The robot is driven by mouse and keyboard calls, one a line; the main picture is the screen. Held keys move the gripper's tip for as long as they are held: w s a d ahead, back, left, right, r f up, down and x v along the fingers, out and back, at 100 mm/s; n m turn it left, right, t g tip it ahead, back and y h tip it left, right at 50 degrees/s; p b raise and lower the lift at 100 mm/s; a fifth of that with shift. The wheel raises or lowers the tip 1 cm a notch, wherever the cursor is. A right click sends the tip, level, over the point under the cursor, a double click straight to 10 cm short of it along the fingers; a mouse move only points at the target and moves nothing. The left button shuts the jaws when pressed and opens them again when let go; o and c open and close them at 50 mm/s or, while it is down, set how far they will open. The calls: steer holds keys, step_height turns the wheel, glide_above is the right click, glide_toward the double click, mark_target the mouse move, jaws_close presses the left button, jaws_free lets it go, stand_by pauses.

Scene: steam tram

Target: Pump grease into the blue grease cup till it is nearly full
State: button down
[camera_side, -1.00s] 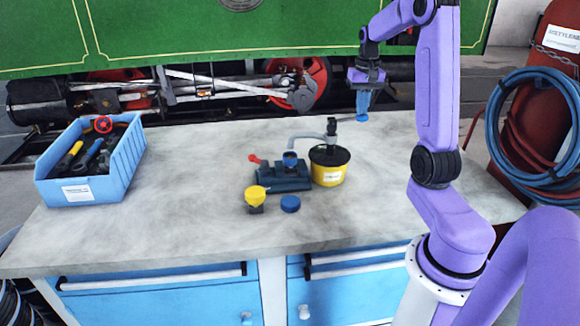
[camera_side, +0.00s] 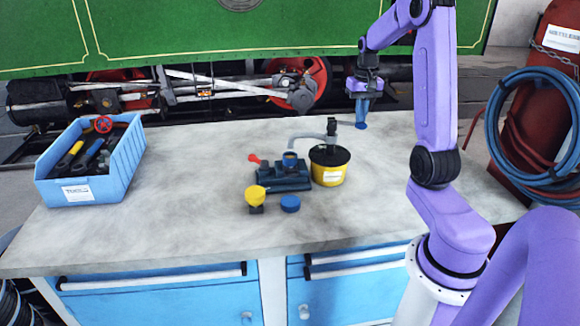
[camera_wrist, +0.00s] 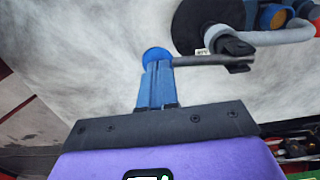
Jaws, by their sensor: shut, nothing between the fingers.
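The blue grease cup (camera_side: 290,157) stands on a dark blue block (camera_side: 283,178), under the outlet of a grey pipe (camera_side: 305,137). At the wrist view's top edge, orange-brown shows inside the cup (camera_wrist: 272,16); I cannot tell the level. The pipe comes from a yellow grease pail (camera_side: 330,171) with a black top and pump head. The pump's grey lever (camera_wrist: 200,60) ends in a round blue knob (camera_wrist: 157,55). My gripper (camera_side: 361,118) is shut and empty, its blue fingertips at the knob, apparently touching it from above.
A yellow cup (camera_side: 255,194) on a dark base and a blue round cap (camera_side: 290,203) stand in front of the block. A blue tool bin (camera_side: 130,160) stands at the left. The bench between is clear.

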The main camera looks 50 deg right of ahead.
steer(key=shift+f, duration=0.3)
steer(key=shift+r, duration=3.3)
step_height(320, 180, up, 6)
steer(key=shift+f, duration=3.05)
steer(key=shift+f, duration=2)
steer(key=shift+r, duration=2.05)
